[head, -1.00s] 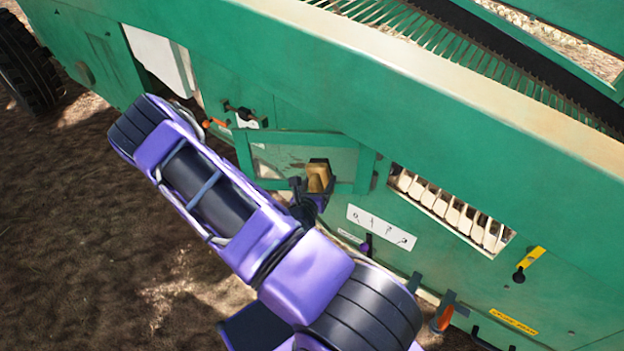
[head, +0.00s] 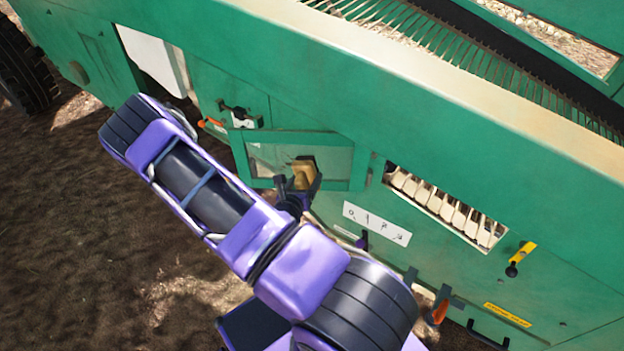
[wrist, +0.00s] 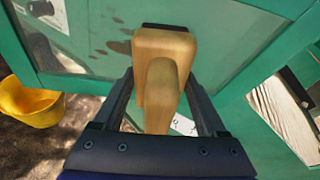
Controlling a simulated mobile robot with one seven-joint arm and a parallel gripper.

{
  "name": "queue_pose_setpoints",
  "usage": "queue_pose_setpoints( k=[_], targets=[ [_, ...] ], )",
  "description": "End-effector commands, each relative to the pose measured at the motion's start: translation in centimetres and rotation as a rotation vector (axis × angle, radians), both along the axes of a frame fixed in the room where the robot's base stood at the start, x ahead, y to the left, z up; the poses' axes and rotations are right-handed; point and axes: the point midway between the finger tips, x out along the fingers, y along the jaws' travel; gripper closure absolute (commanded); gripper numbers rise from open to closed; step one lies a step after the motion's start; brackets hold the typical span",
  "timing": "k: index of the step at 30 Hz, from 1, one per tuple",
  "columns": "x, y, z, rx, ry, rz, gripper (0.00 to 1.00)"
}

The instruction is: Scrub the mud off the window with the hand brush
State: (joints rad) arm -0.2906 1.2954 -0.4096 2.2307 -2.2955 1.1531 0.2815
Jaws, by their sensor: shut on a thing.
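My gripper (head: 297,184) is shut on the wooden hand brush (wrist: 165,55), whose block and handle show between the fingers in the wrist view. In the head view the brush (head: 303,172) is at the right part of the window (head: 265,160), a pane in a green frame on the machine's side. In the wrist view the window (wrist: 85,55) lies behind the brush, with brown mud spots (wrist: 118,47) just left of the brush block. The bristles are mostly hidden, and I cannot tell whether they touch the glass.
A yellow bucket (wrist: 30,102) stands on the ground at the left of the wrist view. A white label panel (head: 376,223) and a slotted opening (head: 445,205) are right of the window. An orange-handled lever (head: 211,123) is to its left.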

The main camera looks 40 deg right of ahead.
Motion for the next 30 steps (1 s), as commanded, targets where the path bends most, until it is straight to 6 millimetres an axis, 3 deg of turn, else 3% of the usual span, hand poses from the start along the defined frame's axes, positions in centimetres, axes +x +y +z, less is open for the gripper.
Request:
queue_pose_setpoints(
  k=[30],
  targets=[
    [5.6, 4.5, 0.1, -0.001, -0.004, 0.002, 1.00]
  ],
)
